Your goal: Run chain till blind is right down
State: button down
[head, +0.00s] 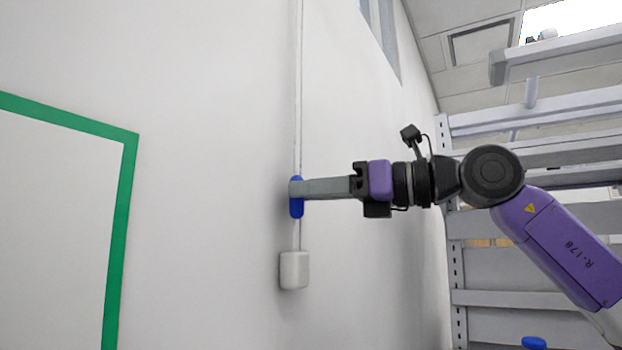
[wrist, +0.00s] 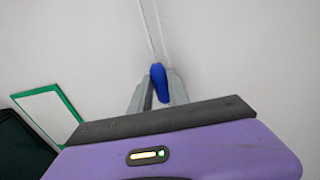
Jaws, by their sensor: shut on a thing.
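The chain (head: 298,90) runs as thin pale strands down the white wall, and it also shows in the wrist view (wrist: 151,28). A blue grip piece (head: 296,208) sits on the chain above a small white box. My gripper (head: 296,188) reaches in from the right and is shut on the blue piece. In the wrist view the blue piece (wrist: 159,82) stands between the two grey fingers. The blind itself cannot be made out for certain in either view.
The white box (head: 294,270) is fixed to the wall just below my gripper. A green-framed white panel (head: 128,180) is on the wall at left. Grey metal shelving (head: 500,298) stands at right behind my arm. A window-like strip (head: 381,35) shows high up.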

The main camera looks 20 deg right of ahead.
jog(key=shift+f, duration=0.85)
jog(key=c, duration=1.2)
grip_release()
jog(key=shift+c, duration=0.2)
jog(key=v, duration=0.7)
jog(key=shift+s+d, duration=0.3)
jog(key=shift+d, duration=0.05)
